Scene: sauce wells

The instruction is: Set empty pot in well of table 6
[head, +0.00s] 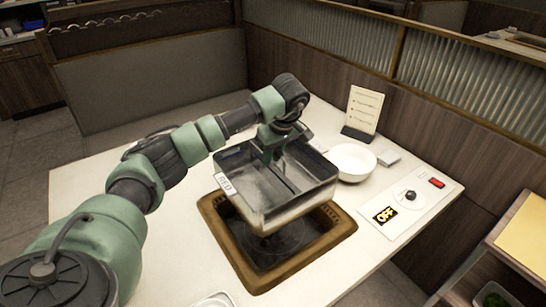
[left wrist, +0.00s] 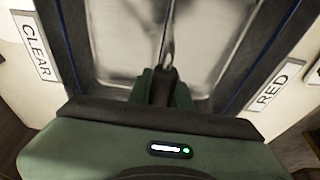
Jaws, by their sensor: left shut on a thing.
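A square metal pot (head: 300,207) with a central divider hangs over the well (head: 337,238), a brown-rimmed square opening with a dark inside, in the white table (head: 180,262). The pot looks empty. Its underside appears above the rim, and much of the well shows below and in front of it. My left gripper (head: 268,152) is shut on the pot at its divider. In the left wrist view the fingers (left wrist: 166,86) close on the divider, between labels "CLEAR" (left wrist: 35,46) and "RED" (left wrist: 275,86). My right gripper is not in view. No table number is readable.
Behind the pot stand a white bowl (head: 352,161), a menu stand (head: 363,110) and a small white block (head: 388,157). A control panel (head: 410,205) with a knob and "OFF" sign lies right. A wooden partition (head: 440,120) borders the table. A shelf unit (head: 500,250) stands right.

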